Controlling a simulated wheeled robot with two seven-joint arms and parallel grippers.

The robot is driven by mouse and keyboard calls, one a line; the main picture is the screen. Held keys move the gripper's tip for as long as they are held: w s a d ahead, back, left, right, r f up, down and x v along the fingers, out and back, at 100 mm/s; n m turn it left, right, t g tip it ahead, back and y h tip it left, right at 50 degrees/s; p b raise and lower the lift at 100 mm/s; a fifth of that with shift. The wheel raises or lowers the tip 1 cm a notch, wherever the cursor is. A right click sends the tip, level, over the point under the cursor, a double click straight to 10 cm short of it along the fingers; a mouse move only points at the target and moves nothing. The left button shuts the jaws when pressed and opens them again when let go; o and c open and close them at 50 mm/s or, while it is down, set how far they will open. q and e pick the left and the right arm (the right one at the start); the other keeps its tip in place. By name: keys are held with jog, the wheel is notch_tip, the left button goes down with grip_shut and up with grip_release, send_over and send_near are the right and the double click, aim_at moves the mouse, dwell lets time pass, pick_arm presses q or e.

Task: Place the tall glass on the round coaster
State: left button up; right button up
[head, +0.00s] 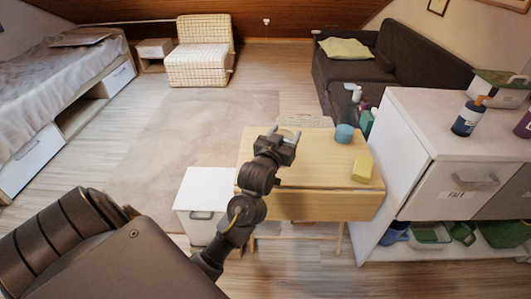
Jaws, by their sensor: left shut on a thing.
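My left gripper (286,138) is above the far left part of a light wooden table (312,170). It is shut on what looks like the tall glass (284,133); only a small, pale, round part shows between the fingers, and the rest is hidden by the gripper. I cannot make out the round coaster; the gripper and arm cover part of the tabletop. My right gripper is not in view.
A yellow block (362,168) lies at the table's right side. A blue cup-like thing (345,133) stands at its far right edge. A white cabinet (440,150) borders the right, with a pump bottle (468,118) on top. A white drawer unit (207,193) stands left of the table.

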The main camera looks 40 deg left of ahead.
pick_arm(q)
jog(key=w+a+f+b, duration=0.1)
jog(key=w+a+f, duration=0.3)
jog(key=a+f, duration=0.6)
jog(key=shift+a+f, duration=0.15)
jog(key=shift+f, duration=0.75)
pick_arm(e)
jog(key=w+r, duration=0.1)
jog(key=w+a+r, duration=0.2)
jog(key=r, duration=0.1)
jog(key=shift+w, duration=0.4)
pick_arm(q)
jog(key=shift+b, duration=0.3)
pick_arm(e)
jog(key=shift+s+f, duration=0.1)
pick_arm(q)
jog(key=o, duration=1.1)
jog(key=shift+f, duration=0.15)
jog(key=shift+c, duration=0.2)
jog(key=v, duration=1.2)
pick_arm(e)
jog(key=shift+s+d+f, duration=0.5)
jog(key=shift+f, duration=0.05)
